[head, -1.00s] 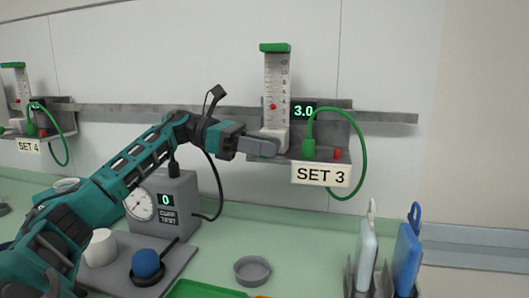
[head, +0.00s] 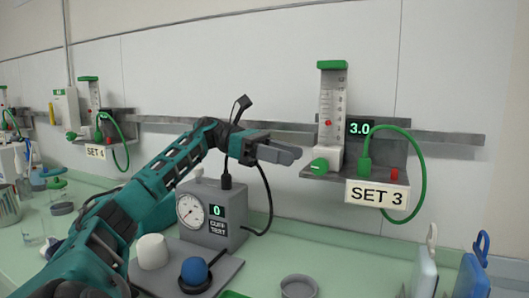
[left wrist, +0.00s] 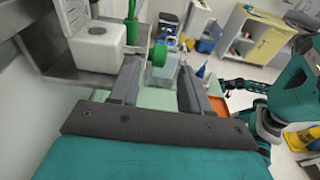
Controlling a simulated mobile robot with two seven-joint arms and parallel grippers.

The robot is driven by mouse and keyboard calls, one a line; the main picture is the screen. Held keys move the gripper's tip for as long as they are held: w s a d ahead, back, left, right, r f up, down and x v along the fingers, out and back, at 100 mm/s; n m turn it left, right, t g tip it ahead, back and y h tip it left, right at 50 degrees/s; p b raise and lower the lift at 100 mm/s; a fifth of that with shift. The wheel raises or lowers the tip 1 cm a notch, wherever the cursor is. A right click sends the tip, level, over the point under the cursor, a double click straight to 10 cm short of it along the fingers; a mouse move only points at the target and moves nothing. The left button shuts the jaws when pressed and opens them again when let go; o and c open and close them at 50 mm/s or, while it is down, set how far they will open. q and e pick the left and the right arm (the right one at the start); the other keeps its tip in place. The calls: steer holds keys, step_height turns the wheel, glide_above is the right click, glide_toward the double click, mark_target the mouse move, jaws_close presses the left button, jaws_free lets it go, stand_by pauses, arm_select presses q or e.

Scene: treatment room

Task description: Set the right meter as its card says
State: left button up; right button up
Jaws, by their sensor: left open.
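The right meter (head: 332,110) stands on a grey wall shelf, a clear scaled tube with a green cap and a red ball inside. Its display (head: 360,128) reads 3.0, and its card (head: 377,194) reads SET 3. Its green knob (head: 319,166) sits at the base; it also shows in the left wrist view (left wrist: 158,55). My left gripper (head: 297,154) is open and empty, just left of the knob and apart from it. In the left wrist view the knob shows beyond the open fingers (left wrist: 158,82). Part of my right arm shows there, its jaws unclear.
A green hose (head: 424,165) loops from the shelf beside a red button (head: 394,174). Below are a grey cuff-test box (head: 230,240) reading 0, a blue ball (head: 194,270) and a grey dish (head: 298,286). Another meter (head: 94,100) with its own card hangs further left.

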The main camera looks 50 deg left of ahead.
arm_select(q)
steer(key=v, duration=0.5)
steer(key=shift+s+a, duration=0.2)
steer(key=shift+a, duration=0.1)
stand_by(2.3)
